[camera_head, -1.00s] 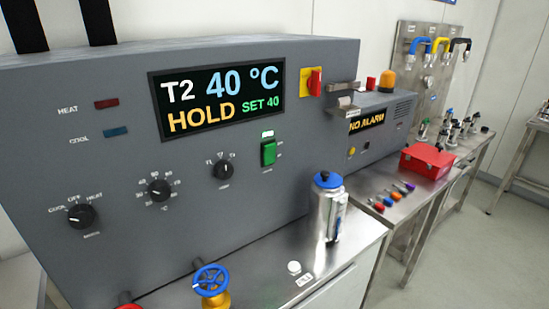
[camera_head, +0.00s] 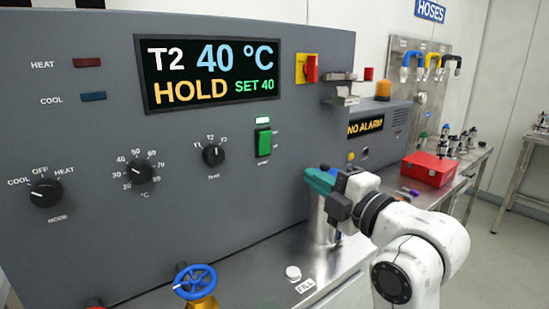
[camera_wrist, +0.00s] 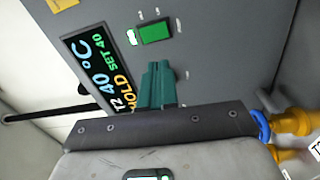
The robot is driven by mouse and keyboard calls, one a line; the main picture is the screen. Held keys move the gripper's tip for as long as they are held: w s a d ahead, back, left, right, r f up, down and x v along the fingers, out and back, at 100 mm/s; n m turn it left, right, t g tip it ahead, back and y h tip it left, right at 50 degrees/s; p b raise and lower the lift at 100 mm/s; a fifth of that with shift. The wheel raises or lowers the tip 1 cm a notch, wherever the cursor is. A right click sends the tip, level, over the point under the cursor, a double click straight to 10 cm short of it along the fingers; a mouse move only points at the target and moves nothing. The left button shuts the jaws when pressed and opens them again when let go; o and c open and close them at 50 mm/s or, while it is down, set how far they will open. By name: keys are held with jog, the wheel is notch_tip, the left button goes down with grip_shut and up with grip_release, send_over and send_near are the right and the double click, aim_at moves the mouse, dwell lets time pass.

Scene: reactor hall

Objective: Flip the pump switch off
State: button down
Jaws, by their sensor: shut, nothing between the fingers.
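The pump switch (camera_head: 264,142) is a green rocker on the grey panel, right of the small dial, with a lit green lamp (camera_head: 263,120) above it. The labels beside it are too small to read. It also shows in the wrist view (camera_wrist: 155,32), beyond the fingertips. My gripper (camera_head: 308,177), with teal fingers, is to the right of and below the switch in the head view, apart from it. In the wrist view its fingers (camera_wrist: 158,66) are together, empty and point toward the switch.
A silver bottle (camera_head: 320,222) stands on the steel bench, mostly hidden behind my gripper. A red-and-yellow switch (camera_head: 311,68) and metal brackets (camera_head: 340,88) are at the panel's right. A blue valve wheel (camera_head: 195,282) is in front. A red box (camera_head: 429,168) sits farther right.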

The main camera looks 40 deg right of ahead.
aim_at(266, 138)
jog(key=shift+s+d+r+n+t, duration=0.15)
jog(key=shift+r+n, duration=0.1)
jog(key=shift+r, duration=0.2)
jog(key=shift+s+a+r+n+t, duration=0.15)
jog(key=shift+r+n, duration=0.1)
jog(key=shift+r, duration=0.15)
jog(key=shift+w+d, duration=0.15)
jog(key=w, duration=0.4)
jog(key=w+r+p, duration=0.1)
jog(key=w, duration=0.4)
jog(key=w+p, duration=0.1)
jog(key=w, duration=0.4)
jog(key=shift+d+r, duration=0.2)
jog(key=shift+r, duration=0.1)
jog(key=shift+w, duration=0.15)
jog(key=shift+r, duration=0.1)
